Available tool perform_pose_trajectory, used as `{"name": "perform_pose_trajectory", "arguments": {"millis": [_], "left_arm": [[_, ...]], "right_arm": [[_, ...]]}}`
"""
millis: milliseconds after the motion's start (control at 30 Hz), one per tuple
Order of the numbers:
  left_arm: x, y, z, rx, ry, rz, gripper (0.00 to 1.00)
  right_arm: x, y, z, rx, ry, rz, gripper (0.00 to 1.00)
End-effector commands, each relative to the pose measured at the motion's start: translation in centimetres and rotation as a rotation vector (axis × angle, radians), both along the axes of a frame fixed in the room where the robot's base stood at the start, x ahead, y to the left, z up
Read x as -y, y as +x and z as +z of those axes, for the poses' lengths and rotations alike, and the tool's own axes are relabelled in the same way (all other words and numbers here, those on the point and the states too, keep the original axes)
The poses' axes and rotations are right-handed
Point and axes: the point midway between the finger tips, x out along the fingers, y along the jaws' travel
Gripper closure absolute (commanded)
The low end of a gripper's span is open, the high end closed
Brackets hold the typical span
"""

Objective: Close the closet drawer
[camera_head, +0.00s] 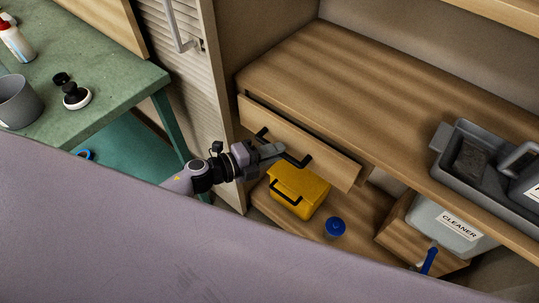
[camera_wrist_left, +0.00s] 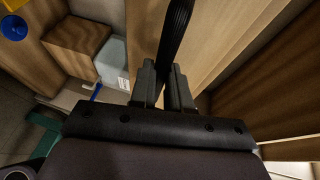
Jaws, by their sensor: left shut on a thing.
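The closet drawer (camera_head: 320,155) has a light wood front and stands out a little from under the closet's wooden top, partly open. Its black bar handle (camera_head: 302,161) runs along the front. My left gripper (camera_head: 277,150) is at the middle of the handle, fingers shut on it. In the left wrist view the black handle (camera_wrist_left: 177,40) passes between the two fingers (camera_wrist_left: 165,85), with the drawer front (camera_wrist_left: 145,30) behind it. A dark opening shows beyond the front's edge in that view. My right gripper is not in view.
A grey tray (camera_head: 442,168) sits on the closet top (camera_head: 340,85). A green table (camera_head: 110,85) stands left.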

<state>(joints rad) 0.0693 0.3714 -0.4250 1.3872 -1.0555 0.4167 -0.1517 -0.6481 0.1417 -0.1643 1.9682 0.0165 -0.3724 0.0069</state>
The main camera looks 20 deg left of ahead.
Motion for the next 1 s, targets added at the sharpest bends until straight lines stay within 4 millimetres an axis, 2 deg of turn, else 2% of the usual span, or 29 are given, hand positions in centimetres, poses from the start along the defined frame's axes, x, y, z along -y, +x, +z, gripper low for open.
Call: {"name": "perform_pose_trajectory", "arguments": {"millis": [100, 233, 600, 633, 700, 1000], "left_arm": [[0.6, 1.7, -0.1, 0.002, -0.003, 0.000, 1.00], [1.0, 2.9, 0.0, 0.001, 0.000, 0.001, 1.00], [1.2, 3.4, 0.1, 0.002, 0.001, 0.004, 1.00], [1.2, 3.4, 0.1, 0.002, 0.000, 0.004, 0.77], [1.2, 3.4, 0.2, 0.002, 0.000, 0.003, 0.58], [1.1, 3.1, 0.1, 0.001, 0.001, 0.001, 0.58]], "right_arm": [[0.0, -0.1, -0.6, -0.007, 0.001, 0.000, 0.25], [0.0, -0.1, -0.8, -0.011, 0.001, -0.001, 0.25], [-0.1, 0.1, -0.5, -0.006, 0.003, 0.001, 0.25], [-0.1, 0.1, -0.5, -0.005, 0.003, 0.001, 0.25], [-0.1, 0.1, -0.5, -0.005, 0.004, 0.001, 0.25], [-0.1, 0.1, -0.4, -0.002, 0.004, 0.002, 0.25]]}}
